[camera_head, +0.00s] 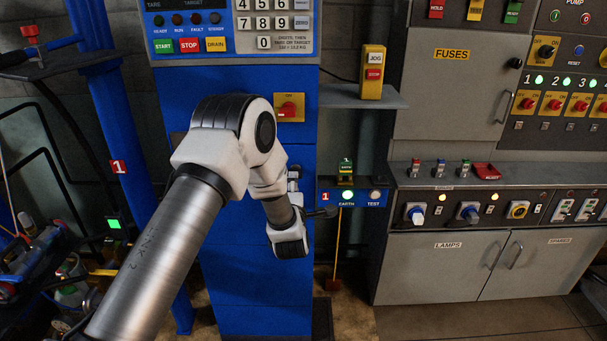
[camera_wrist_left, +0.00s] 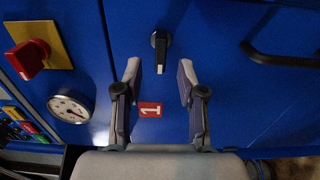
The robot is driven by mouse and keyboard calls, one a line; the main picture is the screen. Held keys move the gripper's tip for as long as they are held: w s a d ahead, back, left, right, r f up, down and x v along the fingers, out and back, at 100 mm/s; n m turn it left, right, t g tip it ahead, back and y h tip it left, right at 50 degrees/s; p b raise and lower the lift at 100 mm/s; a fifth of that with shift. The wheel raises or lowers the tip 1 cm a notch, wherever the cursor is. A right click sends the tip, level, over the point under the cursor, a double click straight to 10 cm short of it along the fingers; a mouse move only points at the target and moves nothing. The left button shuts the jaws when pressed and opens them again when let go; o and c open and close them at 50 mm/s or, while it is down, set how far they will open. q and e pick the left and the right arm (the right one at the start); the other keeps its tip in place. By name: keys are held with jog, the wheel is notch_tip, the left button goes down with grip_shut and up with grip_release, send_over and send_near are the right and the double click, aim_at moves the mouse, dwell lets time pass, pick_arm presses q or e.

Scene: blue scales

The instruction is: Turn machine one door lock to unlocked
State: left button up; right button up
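The door lock of machine one shows in the left wrist view as a small black knob (camera_wrist_left: 160,48) on the blue panel. Its lever points down in that picture, towards the gripper. The knob is just beyond the fingertips and appears untouched. In the head view my left arm hides the lock and most of the gripper. My right gripper is in neither view.
A red rotary switch on a yellow plate (camera_head: 289,107) is above the arm; a round gauge (camera_wrist_left: 68,107) is left of the fingers. A black bar handle (camera_wrist_left: 280,57) is to the right in the wrist view.

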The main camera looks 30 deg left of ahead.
aim_at(298, 170)
pick_arm(q)
jog(key=p+x, duration=0.1)
jog(key=x, duration=0.4)
jog(key=shift+w+d, duration=0.1)
jog(key=shift+d, duration=0.1)
jog(key=shift+w+a, duration=0.25)
jog(key=shift+a, duration=0.05)
jog(key=shift+c, duration=0.3)
grip_shut()
